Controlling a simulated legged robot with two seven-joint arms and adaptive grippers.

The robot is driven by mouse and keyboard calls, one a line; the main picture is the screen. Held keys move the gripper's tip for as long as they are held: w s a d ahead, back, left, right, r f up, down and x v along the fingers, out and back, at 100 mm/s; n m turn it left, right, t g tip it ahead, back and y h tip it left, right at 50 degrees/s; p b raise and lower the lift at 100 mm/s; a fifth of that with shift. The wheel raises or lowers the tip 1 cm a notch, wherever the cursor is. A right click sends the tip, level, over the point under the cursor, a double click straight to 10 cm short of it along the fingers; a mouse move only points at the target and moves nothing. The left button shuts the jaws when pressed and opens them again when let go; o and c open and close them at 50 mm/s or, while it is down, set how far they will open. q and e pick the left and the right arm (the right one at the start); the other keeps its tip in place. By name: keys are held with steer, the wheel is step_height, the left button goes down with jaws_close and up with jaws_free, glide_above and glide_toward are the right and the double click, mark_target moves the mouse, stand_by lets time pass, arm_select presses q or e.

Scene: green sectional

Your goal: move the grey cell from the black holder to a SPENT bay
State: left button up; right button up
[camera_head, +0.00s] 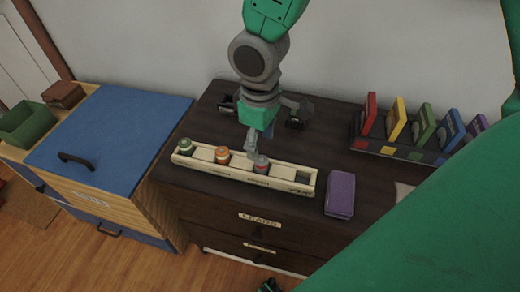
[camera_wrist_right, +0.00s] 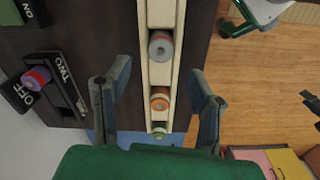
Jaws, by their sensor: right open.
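A grey-topped cell (camera_head: 262,162) stands in the cream tray (camera_head: 245,181), right of an orange cell (camera_head: 222,154) and a green cell (camera_head: 185,145). The grey cell also shows in the right wrist view (camera_wrist_right: 160,46). A black holder (camera_wrist_right: 58,95) marked TWO carries a purple and red cell (camera_wrist_right: 37,78), not a grey one.
A purple box (camera_head: 340,194) lies right of the tray on the dark cabinet. A rack of coloured upright plates (camera_head: 405,152) stands at the back right. A blue-topped chest (camera_head: 115,130) with a handle is at left.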

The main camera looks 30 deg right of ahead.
mark_target(260, 160)
step_height(260, 160, up, 6)
steer(key=shift+f+p, duration=0.2)
steer(key=shift+p, duration=0.35)
